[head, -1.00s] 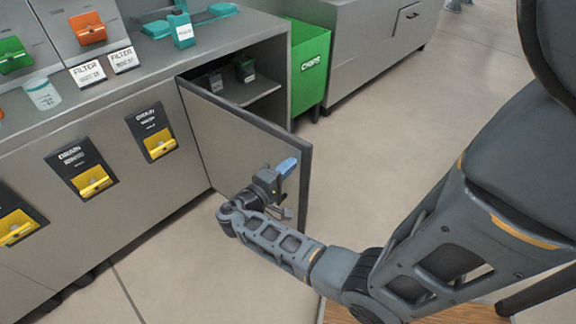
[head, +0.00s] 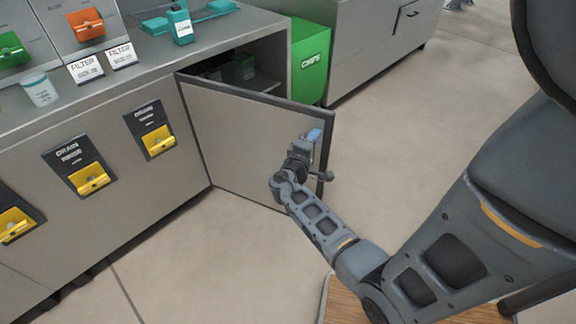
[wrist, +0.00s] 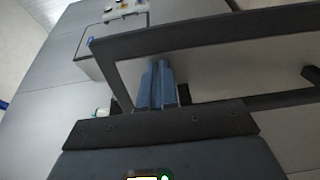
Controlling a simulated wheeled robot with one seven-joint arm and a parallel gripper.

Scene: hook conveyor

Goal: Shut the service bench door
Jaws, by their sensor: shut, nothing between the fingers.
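The service bench door (head: 245,140) is a grey panel with a dark frame, hinged at its left side and standing partly open. Its free edge points out to the right, and the dark cabinet opening shows above and behind it. My gripper (head: 314,136) is at the door's outer face, close to the free edge. In the wrist view its blue fingers (wrist: 157,84) are shut together, with nothing between them, and overlap the door's dark frame (wrist: 190,38). Whether they touch the door cannot be told for certain.
The grey service bench (head: 110,105) carries yellow drain handles (head: 90,178) on its front, left of the door. A green chips bin (head: 311,62) stands beyond the opening. Small dark containers (head: 243,68) sit inside the cabinet. The floor (head: 220,260) before the door is clear.

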